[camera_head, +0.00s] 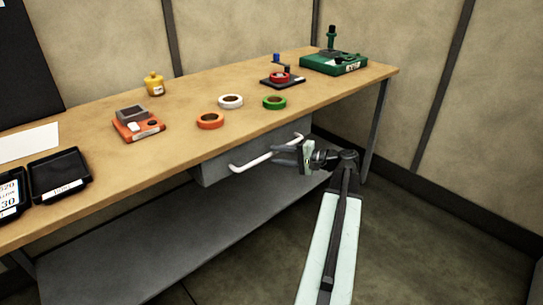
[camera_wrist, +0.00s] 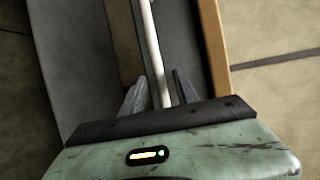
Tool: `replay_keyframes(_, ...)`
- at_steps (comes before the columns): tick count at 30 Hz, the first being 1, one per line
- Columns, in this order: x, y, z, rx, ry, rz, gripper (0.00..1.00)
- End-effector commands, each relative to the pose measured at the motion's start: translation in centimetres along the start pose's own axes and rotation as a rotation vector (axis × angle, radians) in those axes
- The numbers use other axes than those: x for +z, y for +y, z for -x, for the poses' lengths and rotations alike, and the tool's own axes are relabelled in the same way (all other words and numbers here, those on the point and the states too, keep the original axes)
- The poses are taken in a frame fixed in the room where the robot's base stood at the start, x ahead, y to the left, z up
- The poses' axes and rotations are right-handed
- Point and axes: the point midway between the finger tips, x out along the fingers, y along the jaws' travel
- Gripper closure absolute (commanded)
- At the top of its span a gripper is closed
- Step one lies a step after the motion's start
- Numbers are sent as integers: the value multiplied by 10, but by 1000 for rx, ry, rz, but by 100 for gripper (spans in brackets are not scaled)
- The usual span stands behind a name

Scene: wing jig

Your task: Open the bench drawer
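The grey bench drawer (camera_head: 213,171) hangs under the wooden bench top, its front about flush below the bench edge, and looks shut. Its white bar handle (camera_head: 252,163) runs along the front. My gripper (camera_head: 284,155) is at the right part of the handle. In the wrist view the handle (camera_wrist: 153,50) passes between the two fingers of my gripper (camera_wrist: 157,84), with a gap visible on at least the right side. The fingers are apart and not closed on the bar.
The bench top (camera_head: 180,155) holds an orange device (camera_head: 138,125), tape rolls (camera_head: 210,120), a yellow bottle (camera_head: 154,84), a green machine (camera_head: 334,62) and black trays (camera_head: 60,175). A grey lower shelf (camera_head: 150,245) lies below. The floor (camera_head: 430,220) to the right is clear.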

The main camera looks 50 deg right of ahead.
Motion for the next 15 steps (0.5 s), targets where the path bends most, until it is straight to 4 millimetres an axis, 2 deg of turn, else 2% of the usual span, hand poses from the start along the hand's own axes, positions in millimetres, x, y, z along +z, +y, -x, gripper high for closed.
replay_keyframes(1, 0, 2, -10, 0, -2, 0, 64)
replay_keyframes(6, -1, 1, -28, 0, 0, 0, 64)
replay_keyframes(15, -1, 0, -31, 0, 3, 0, 64)
